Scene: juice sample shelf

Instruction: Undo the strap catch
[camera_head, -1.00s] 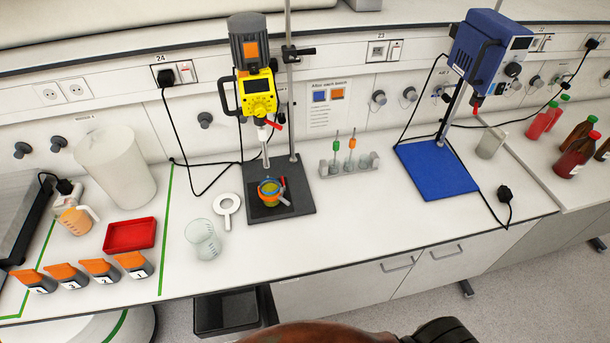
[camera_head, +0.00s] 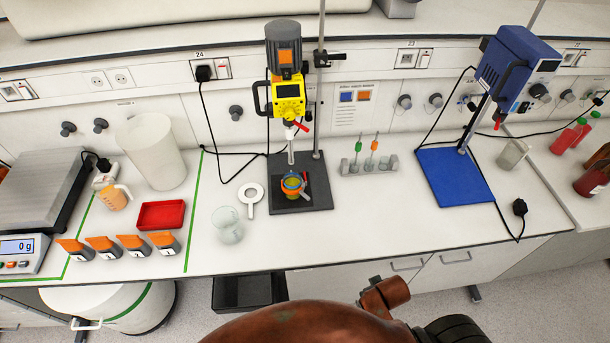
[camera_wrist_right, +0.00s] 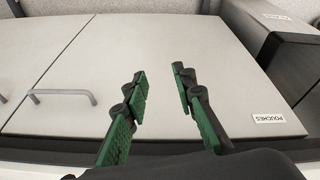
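A small vessel (camera_head: 293,187) with yellow-green contents stands on the dark base plate of the yellow stirrer (camera_head: 288,97) in the head view. An orange and blue band runs around it, with a small grey and red piece at its right side. The strap catch is too small to tell apart there. My right gripper (camera_wrist_right: 160,78) shows only in the right wrist view. Its green-padded fingers are apart with nothing between them, in front of grey cabinet doors, away from the vessel. My left gripper is not in view.
A clear beaker (camera_head: 227,226) and a white ring (camera_head: 251,197) lie left of the stand. A tube rack (camera_head: 368,166) and a blue stirrer (camera_head: 503,68) stand to its right. A red tray (camera_head: 161,214) and orange-topped scoops are farther left. The bench front is mostly clear.

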